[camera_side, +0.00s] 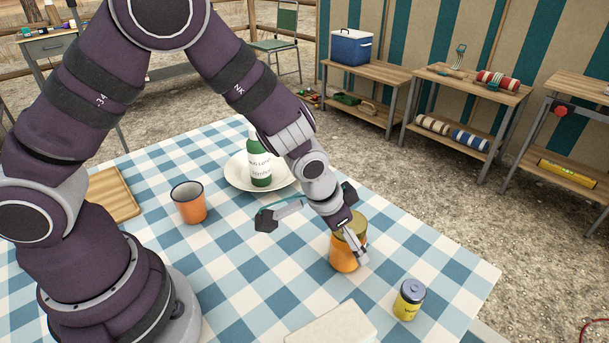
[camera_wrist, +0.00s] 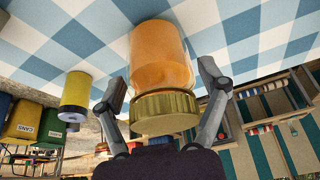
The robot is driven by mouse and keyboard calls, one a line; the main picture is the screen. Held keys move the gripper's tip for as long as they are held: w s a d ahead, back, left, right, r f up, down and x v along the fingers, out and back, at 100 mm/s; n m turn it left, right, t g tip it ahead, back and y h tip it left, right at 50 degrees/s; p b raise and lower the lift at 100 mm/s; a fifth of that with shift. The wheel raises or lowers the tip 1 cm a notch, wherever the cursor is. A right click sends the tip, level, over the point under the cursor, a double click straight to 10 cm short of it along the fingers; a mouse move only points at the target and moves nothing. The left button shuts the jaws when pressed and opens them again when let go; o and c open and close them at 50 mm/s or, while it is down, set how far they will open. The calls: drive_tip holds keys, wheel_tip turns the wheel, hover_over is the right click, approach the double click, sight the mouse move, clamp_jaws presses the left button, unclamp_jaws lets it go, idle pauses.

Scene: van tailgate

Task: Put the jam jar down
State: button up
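The jam jar (camera_side: 342,257), orange with a gold lid, stands upright on the blue-and-white checked tablecloth (camera_side: 235,265). In the wrist view the jam jar (camera_wrist: 160,55) is upside down in the picture, its lid towards my gripper. My gripper (camera_side: 349,246) is at the jar, with one finger in front of it in the side view and the other largely hidden. In the wrist view the fingers of my gripper (camera_wrist: 163,78) lie on either side of the jar, with a visible gap at each side, so it looks open around the jar and not clamped on it.
A pale block-like object (camera_side: 333,326) lies at the front edge. A green bottle (camera_side: 260,160) stands on a white plate (camera_side: 238,176) behind. An orange mug (camera_side: 189,203) and wooden board (camera_side: 112,195) are left.

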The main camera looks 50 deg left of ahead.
drive_tip(key=shift+o, duration=0.5)
drive_tip(key=shift+r, duration=0.25)
drive_tip(key=v, duration=1.1)
drive_tip(key=s+a+r+n+t+y, duration=0.1)
drive_tip(key=s+a+r+n, duration=0.2)
drive_tip(key=s+a+r, duration=0.4)
drive_tip(key=shift+s+a, duration=0.95)
drive_tip(key=shift+s, duration=0.3)
